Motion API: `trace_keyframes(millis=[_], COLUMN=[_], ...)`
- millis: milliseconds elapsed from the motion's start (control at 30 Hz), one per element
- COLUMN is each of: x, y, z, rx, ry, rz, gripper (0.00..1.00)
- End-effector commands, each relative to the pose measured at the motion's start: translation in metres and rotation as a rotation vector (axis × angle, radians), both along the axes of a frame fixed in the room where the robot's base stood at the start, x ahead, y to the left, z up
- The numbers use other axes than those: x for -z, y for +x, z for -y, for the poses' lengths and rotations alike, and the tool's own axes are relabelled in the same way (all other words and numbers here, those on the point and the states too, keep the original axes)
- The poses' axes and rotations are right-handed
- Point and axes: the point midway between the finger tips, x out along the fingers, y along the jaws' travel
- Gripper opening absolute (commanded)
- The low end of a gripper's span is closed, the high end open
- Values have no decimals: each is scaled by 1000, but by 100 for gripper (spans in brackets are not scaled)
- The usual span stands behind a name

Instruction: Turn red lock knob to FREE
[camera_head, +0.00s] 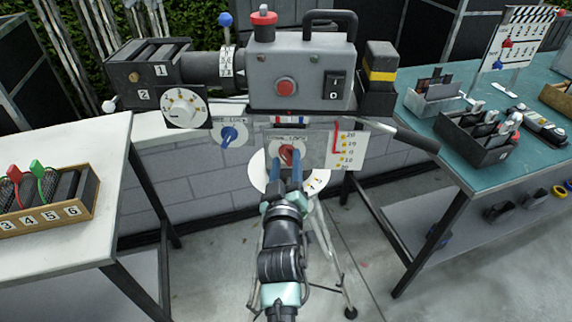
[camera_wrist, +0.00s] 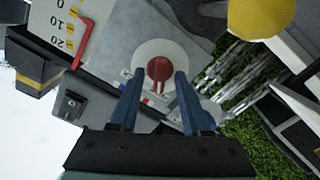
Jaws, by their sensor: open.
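The red lock knob (camera_head: 288,155) sits on a grey plate marked with a lock label, below the camera body. In the wrist view the red knob (camera_wrist: 159,69) is on a white disc (camera_wrist: 140,52), between and just beyond the fingertips. My gripper (camera_head: 287,172) is open, its two blue fingers pointing at the knob. In the wrist view my gripper (camera_wrist: 158,80) has one finger on each side of the knob's lower part. I cannot tell whether either finger touches it. The FREE marking is too small to read.
A blue lock knob (camera_head: 229,135) is on a plate to the left. The grey camera (camera_head: 300,78) stands above. A scale card (camera_head: 344,146) hangs to the right, and a black handle (camera_head: 402,137) sticks out rightward. Tables stand left (camera_head: 60,165) and right (camera_head: 455,155).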

Motion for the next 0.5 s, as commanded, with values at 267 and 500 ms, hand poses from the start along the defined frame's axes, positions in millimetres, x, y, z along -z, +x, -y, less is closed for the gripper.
trace_keyframes(millis=[267,500], x=[1,2], y=[-21,-66], z=[-1,-3], rx=[0,-1], ry=[0,1], rz=[-1,-2], gripper=[48,48])
